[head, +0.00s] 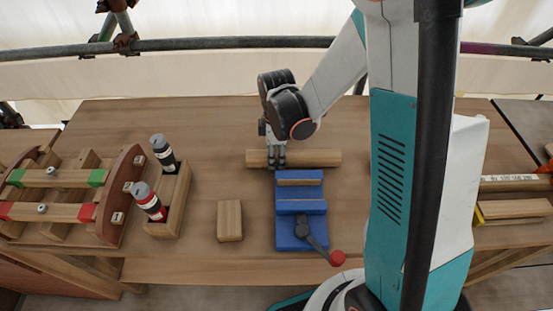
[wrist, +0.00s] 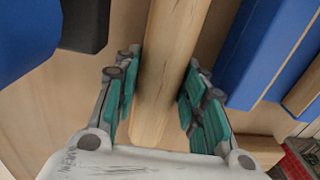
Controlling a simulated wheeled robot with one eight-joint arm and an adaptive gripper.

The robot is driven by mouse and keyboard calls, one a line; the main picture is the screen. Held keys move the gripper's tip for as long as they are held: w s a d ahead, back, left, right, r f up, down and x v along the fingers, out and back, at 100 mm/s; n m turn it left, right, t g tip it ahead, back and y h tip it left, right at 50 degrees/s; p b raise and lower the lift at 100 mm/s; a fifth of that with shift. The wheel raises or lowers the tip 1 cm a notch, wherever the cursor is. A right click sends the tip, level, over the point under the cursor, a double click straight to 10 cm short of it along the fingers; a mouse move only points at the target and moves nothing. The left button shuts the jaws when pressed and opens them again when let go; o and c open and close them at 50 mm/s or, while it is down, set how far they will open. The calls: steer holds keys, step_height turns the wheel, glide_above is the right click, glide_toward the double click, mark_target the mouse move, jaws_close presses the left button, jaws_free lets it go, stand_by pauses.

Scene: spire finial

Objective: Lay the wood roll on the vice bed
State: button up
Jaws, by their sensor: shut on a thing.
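The wood roll (head: 315,158) is a pale round bar lying left to right in the head view, just beyond the blue vice (head: 288,241). My gripper (head: 277,162) points down and is shut on the roll left of its middle. In the wrist view, the roll (wrist: 174,60) runs between the teal finger pads of my gripper (wrist: 158,95). The vice has blue jaws with a wooden strip along the far one and a dark handle with a red knob. I cannot tell whether the roll is touching the table or held just above it.
A small wooden block (head: 229,220) lies left of the vice. A wooden holder (head: 171,205) with two bottles stands further left, beside a clamp rack (head: 119,205). My own arm covers part of the table right of the vice. A scaffold pipe (head: 215,44) crosses behind the table.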

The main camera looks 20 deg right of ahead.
steer(key=shift+f, duration=0.6)
steer(key=shift+f, duration=0.15)
steer(key=o, duration=1.2)
steer(key=shift+o, duration=0.2)
